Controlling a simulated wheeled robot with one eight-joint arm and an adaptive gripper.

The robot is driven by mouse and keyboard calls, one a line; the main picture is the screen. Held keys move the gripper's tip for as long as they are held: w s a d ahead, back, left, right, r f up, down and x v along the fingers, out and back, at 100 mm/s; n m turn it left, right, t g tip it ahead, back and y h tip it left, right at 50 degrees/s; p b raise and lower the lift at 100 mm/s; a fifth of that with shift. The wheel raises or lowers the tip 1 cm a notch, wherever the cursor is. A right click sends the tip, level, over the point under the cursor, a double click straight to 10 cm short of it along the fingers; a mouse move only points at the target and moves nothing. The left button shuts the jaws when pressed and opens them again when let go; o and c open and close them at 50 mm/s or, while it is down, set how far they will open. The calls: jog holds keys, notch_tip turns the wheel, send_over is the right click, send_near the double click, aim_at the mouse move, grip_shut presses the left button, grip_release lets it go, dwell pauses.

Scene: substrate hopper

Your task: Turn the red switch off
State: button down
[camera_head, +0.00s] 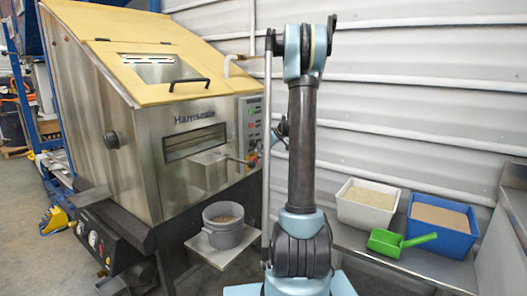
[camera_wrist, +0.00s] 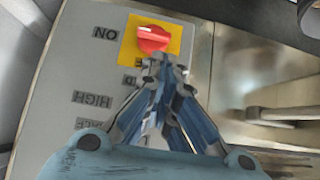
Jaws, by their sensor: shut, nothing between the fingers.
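The word ON appears upside down to the left of the plate. My gripper (camera_wrist: 165,62) is shut and empty, its fingertips together just below the knob in the picture. Its tips overlap the plate's lower edge; I cannot tell whether they touch the knob.
The panel is on a steel hopper machine (camera_head: 130,165) with a yellow lid. A grey bucket (camera_head: 224,235) stands on a low shelf below it. A white bin (camera_head: 368,212), a blue bin (camera_head: 463,243) and a green scoop (camera_head: 395,243) are on the right bench.

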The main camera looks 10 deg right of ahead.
aim_at(252, 159)
jog(key=shift+x, duration=2.6)
jog(key=shift+s+d, duration=0.1)
jog(key=shift+d, duration=0.15)
jog(key=shift+a, duration=0.1)
